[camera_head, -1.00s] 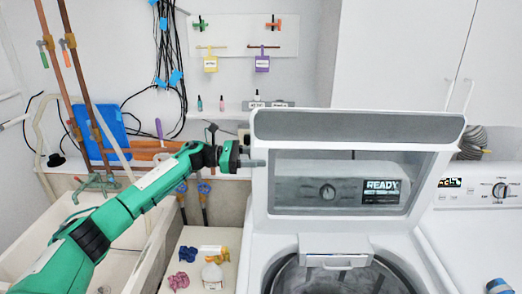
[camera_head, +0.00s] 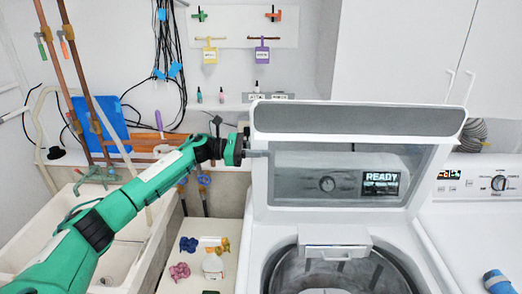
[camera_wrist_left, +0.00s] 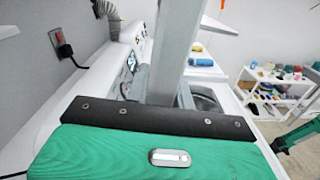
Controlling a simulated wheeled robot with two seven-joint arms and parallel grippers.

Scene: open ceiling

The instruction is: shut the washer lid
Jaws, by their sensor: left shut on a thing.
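The washer lid (camera_head: 357,121) stands raised above the washer (camera_head: 252,245) in the head view, with its clear window facing me. The drum opening (camera_head: 340,275) shows below it. My left gripper (camera_head: 262,153) is at the lid's left edge, partway up, and is shut on that edge. In the left wrist view the lid (camera_wrist_left: 176,45) shows as a pale upright slab just beyond my green gripper body; the fingertips are hidden there. My right gripper is not in view.
A second white machine (camera_head: 470,225) stands at the right, with a blue cylinder (camera_head: 497,281) on it. A sink (camera_head: 125,250) is at the left. A spray bottle (camera_head: 213,265) and small coloured bundles sit between sink and washer. Cabinets (camera_head: 400,50) hang above.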

